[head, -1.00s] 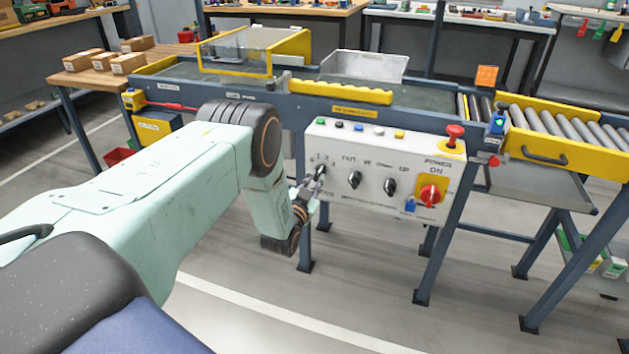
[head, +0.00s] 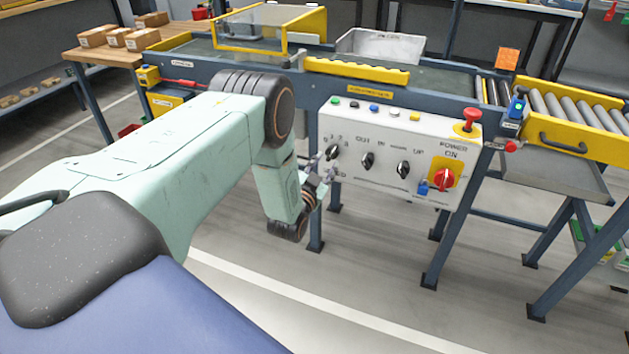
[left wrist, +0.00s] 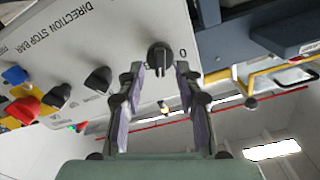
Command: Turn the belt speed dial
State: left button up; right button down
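The belt speed dial (head: 333,152) is a black knob at the left end of the white control panel (head: 380,185), with small numbers around its top. In the left wrist view the dial (left wrist: 160,54) shows just beyond the fingertips, with a 0 printed beside it. My left gripper (head: 322,174) is just below and in front of the dial. In the left wrist view its two fingers (left wrist: 160,70) are apart, with nothing held between them. The fingers look clear of the dial, but the exact gap is hard to tell. My right gripper is not in view.
Two more black knobs (head: 382,162) sit to the right on the panel, then a red power switch (head: 443,180) on yellow and a red mushroom button (head: 467,120). Small buttons line the panel's top. The conveyor (head: 430,103) runs behind. Floor in front is open.

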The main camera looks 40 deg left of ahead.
pick_arm(q)
jog(key=v, duration=1)
jog(key=shift+a, duration=0.1)
jog(key=s+d+f+n+g+h, duration=0.1)
jog(key=s+d+f+g+h, duration=0.1)
jog(key=s+d+f+g, duration=0.4)
jog(key=s+d+f+n+g+h, duration=0.1)
jog(key=s+d+f+n+g, duration=0.2)
jog(key=s+f, duration=0.6)
jog(key=s+d+r+g, duration=0.1)
jog(key=s+d+g, duration=0.1)
jog(key=s, duration=0.4)
jog(key=s+d+r+m+g+h+p, duration=0.1)
jog(key=s+d+r+g, duration=0.1)
jog(key=s, duration=0.5)
jog(key=s+d+r+m+g+p, duration=0.1)
jog(key=s+d+r+g, duration=0.1)
jog(key=s+g, duration=0.2)
jog(key=s, duration=0.3)
jog(key=shift+s+d+r, duration=0.15)
jog(key=shift+r, duration=0.05)
